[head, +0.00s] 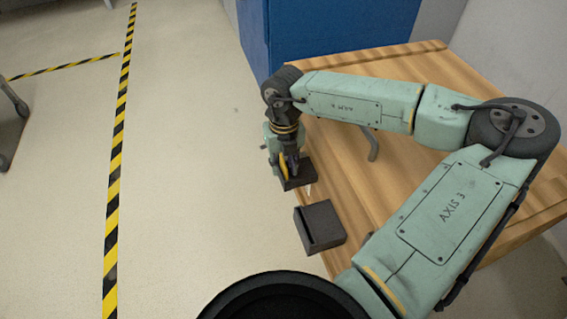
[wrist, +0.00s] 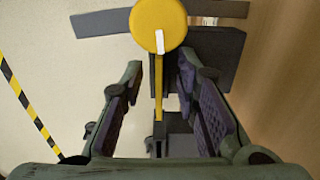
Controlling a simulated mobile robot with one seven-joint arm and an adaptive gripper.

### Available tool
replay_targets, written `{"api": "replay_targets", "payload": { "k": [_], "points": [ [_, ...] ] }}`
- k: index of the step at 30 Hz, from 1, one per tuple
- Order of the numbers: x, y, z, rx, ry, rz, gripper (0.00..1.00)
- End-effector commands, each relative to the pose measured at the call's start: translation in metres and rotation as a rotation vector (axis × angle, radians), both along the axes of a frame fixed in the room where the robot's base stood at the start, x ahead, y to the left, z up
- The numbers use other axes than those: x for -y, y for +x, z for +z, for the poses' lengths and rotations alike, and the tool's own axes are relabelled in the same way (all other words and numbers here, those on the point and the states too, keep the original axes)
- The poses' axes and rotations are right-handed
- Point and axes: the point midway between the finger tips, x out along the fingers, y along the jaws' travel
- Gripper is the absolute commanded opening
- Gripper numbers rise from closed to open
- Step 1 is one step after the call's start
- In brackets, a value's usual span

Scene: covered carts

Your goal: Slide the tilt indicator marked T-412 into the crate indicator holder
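A yellow disc on a thin upright yellow stem (wrist: 158,90), with a white strip on it, stands between the fingers of my gripper (wrist: 160,68) in the wrist view. I take it to be the tilt indicator, but no T-412 marking is readable. The fingers are apart, one on each side of the stem, with a gap to each.
The wooden table (head: 400,180) extends to the right under my arm. A grey curved handle-like piece (head: 372,144) shows on it. A blue cabinet (head: 330,35) stands behind.

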Motion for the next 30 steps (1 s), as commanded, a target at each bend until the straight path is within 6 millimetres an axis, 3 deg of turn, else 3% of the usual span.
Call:
{"api": "replay_targets", "payload": {
  "k": [8,21,30],
  "points": [
    [0.000,0.001,0.012,0.003,0.001,0.000,0.28],
    [0.001,0.001,0.099,0.003,-0.001,-0.001,0.28],
    [0.000,0.000,0.120,0.000,0.000,-0.001,0.28]
  ]
}}
